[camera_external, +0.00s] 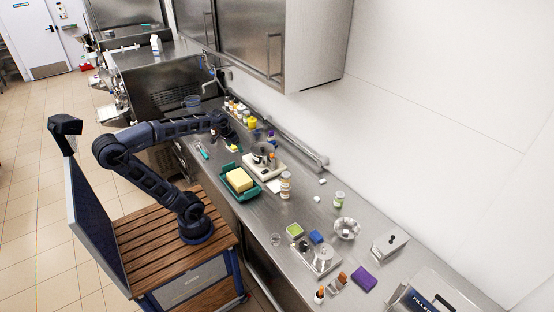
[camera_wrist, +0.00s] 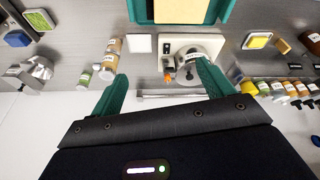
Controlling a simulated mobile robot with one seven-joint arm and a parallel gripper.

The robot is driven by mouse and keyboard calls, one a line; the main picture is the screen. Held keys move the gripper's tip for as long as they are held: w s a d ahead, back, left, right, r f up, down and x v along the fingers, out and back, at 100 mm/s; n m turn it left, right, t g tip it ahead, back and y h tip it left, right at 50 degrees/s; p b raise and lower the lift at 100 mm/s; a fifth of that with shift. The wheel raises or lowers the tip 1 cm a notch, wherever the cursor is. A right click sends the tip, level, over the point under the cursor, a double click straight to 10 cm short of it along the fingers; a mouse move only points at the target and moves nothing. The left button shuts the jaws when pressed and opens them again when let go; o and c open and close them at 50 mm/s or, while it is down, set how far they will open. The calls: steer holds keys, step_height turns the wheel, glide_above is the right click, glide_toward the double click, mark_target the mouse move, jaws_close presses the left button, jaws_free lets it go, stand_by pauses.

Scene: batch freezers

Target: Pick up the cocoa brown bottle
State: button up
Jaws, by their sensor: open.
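A dark brown bottle with a pale label (camera_wrist: 312,42) is partly cut off at the right edge of the wrist view. It looks like the cocoa brown bottle, though its label is unreadable. In the external view, a small dark brown shape (camera_external: 213,133) beside the end of my arm may be the same bottle. My gripper (camera_wrist: 160,92) is open, its two green fingers wide apart with nothing between them. The brown bottle is well to the right of the fingers in the wrist view. In the external view my gripper (camera_external: 229,138) is small and partly hidden over the counter.
Several bottles (camera_wrist: 285,88) stand in a row along the wall. A scale with a metal cup (camera_wrist: 208,42), a green tray (camera_external: 225,182) holding a yellow block, and a tan bottle (camera_external: 285,186) are nearby. A wall cabinet (camera_external: 300,50) hangs above the counter.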

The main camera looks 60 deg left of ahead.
steer(key=w+a+r+n+g, duration=0.1)
steer(key=w+a+r+n, duration=0.2)
steer(key=w+a, duration=0.55)
steer(key=w+a+n, duration=0.2)
steer(key=w+a, duration=0.2)
steer(key=a, duration=0.4)
steer(key=w+a+n+g, duration=0.1)
steer(key=w+a+n, duration=0.1)
steer(key=w+a, duration=0.45)
steer(key=w+a+n, duration=0.2)
steer(key=a, duration=0.8)
steer(key=s+a+f+n, duration=0.1)
steer(key=a+f, duration=0.5)
steer(key=a, duration=0.6)
steer(key=s+a+f+n+g, duration=0.1)
steer(key=a+f, duration=0.5)
steer(key=a, duration=0.7)
steer(key=s+a+f+n+g, duration=0.1)
steer(key=a+f+n, duration=0.3)
steer(key=a, duration=0.8)
steer(key=shift+s+a+f+n, duration=0.25)
steer(key=shift+s+f+n, duration=0.15)
steer(key=shift+s+f, duration=0.5)
steer(key=shift+s+a+f, duration=0.1)
steer(key=shift+a+f, duration=0.1)
steer(key=shift+f, duration=0.25)
steer(key=f, duration=1)
steer(key=shift+d+f, duration=0.1)
steer(key=shift+d, duration=0.1)
